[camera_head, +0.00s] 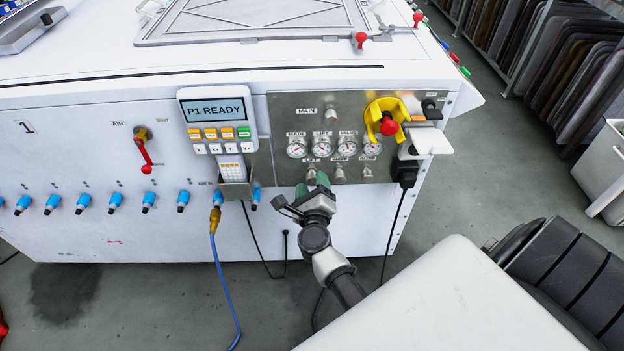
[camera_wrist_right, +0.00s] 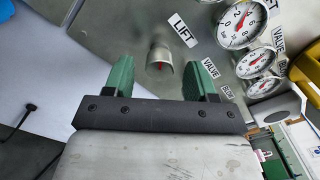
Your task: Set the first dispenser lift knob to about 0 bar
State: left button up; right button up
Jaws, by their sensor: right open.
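The lift knob (camera_wrist_right: 160,57) is a silver cylinder with a small red mark, beside the LIFT label on the grey panel. In the head view the lift knob (camera_head: 311,174) is the leftmost of the lower row, partly behind my gripper. My right gripper (camera_head: 317,182) is open at the panel. In the right wrist view its green fingers (camera_wrist_right: 160,80) stand either side of the knob's line, with gaps on both sides. The lift gauge (camera_wrist_right: 240,24) has a red needle pointing up and right in the picture, away from its 0 mark; the exact value is unclear. My left gripper is out of view.
Two more knobs (camera_head: 340,173) (camera_head: 367,172) sit to the right on the panel. A yellow-guarded red button (camera_head: 389,126) is at the upper right. The pendant (camera_head: 218,112) reading P1 READY hangs at left. A black cable (camera_head: 393,235) hangs at the right.

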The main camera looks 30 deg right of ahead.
jog(key=shift+x, duration=1.1)
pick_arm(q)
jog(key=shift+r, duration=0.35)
pick_arm(e)
jog(key=c, duration=0.9)
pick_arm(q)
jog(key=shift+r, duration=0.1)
